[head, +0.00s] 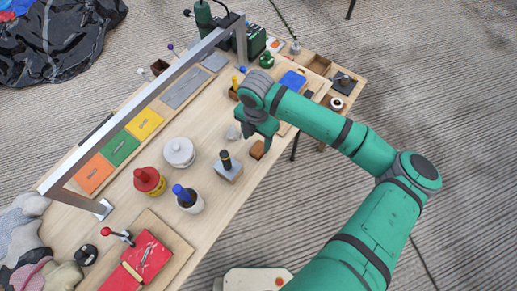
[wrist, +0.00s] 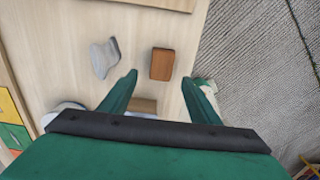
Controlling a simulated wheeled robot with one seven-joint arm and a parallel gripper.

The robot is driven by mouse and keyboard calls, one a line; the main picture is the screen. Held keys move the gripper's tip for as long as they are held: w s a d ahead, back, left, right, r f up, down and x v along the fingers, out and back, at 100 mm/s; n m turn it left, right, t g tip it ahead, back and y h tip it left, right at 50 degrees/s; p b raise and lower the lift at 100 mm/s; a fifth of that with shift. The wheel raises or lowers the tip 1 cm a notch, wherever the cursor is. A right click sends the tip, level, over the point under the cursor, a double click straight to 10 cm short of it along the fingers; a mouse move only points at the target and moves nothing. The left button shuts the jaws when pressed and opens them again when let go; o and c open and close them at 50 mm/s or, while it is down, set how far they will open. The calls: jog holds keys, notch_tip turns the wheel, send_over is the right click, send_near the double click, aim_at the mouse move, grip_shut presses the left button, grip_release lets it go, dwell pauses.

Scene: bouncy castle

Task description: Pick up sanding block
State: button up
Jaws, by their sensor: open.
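A small brown block (head: 257,149), which looks like the sanding block, lies flat on the light wooden table (head: 215,215) near its right edge. It also shows in the wrist view (wrist: 162,64), just beyond and between the fingertips. My gripper (head: 258,137) is above the table beside the block; it also shows in the wrist view (wrist: 159,80). Its two green fingers are apart with nothing held between them. I cannot tell the exact height of the fingertips over the block.
A grey lump (wrist: 103,58) lies left of the brown block. A pale block with a dark upright handle (head: 228,169) stands close by. A white round pot (head: 179,153), a red-lidded jar (head: 149,181) and a metal frame (head: 150,90) stand farther left.

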aim_at(259, 148)
jog(key=shift+w+d+f, duration=0.1)
jog(key=shift+d+f, duration=0.05)
jog(key=shift+f, duration=1.55)
jog(key=shift+w+d+f, duration=0.1)
jog(key=shift+d+f, duration=0.05)
jog(key=shift+f, duration=1.5)
jog(key=c, duration=1.2)
jog(key=shift+r, duration=0.1)
jog(key=shift+r, duration=0.5)
notch_tip(259, 148, up, 2)
jog(key=shift+r, duration=0.15)
jog(key=shift+s+d+r, duration=0.95)
jog(key=shift+s+r, duration=0.65)
jog(key=shift+s, duration=0.5)
jog(key=shift+s+d+r, duration=0.95)
jog(key=shift+s+r, duration=0.65)
jog(key=shift+s, duration=0.55)
jog(key=shift+s+d+r, duration=0.95)
jog(key=shift+s+r, duration=0.65)
jog(key=shift+s, duration=0.5)
